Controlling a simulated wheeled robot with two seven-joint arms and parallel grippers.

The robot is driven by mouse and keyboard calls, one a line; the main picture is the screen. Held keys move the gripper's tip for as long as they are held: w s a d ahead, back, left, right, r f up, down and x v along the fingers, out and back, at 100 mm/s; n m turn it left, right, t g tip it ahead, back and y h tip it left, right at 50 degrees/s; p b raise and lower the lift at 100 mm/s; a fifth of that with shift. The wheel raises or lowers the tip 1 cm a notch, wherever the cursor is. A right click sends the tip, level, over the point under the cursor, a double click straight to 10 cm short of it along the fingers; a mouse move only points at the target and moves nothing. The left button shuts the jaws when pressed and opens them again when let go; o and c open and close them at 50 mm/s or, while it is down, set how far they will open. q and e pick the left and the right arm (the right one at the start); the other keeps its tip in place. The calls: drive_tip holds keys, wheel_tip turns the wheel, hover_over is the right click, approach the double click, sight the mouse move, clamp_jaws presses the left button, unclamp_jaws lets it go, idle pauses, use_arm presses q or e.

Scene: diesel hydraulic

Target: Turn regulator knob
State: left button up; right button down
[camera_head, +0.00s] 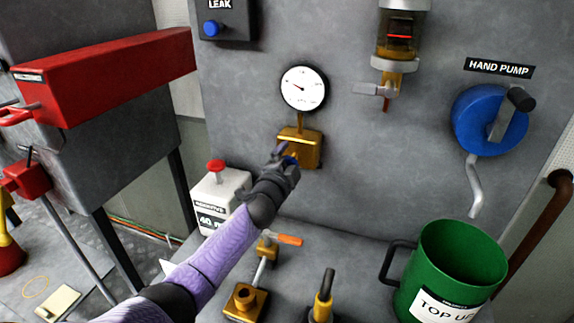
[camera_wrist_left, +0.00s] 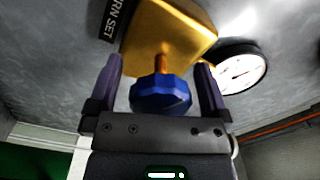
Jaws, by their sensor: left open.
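The regulator is a gold block (camera_head: 300,146) on the grey panel, below a white round gauge (camera_head: 304,88). Its blue faceted knob (camera_wrist_left: 161,94) shows clearly in the left wrist view, on a short brass stem. My left gripper (camera_head: 286,156) is at the regulator in the head view and mostly hides the knob there. In the left wrist view my left gripper (camera_wrist_left: 160,85) is open, with one finger on each side of the knob. Gaps show between the knob and the fingers. The gauge also shows in the left wrist view (camera_wrist_left: 238,68). My right gripper is not in view.
A blue hand pump wheel (camera_head: 489,120) is on the panel at right, above a green container (camera_head: 462,254). A white jug (camera_head: 219,196) with a red cap stands left of my forearm. A valve with an orange handle (camera_head: 290,240) sits below. A red box (camera_head: 105,78) juts out at left.

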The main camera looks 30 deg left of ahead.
use_arm(q)
drive_tip(key=p+v, duration=0.2)
drive_tip(key=v, duration=0.8)
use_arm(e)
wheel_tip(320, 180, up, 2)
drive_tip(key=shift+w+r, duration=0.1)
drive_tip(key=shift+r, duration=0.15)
use_arm(q)
drive_tip(key=shift+w, duration=0.1)
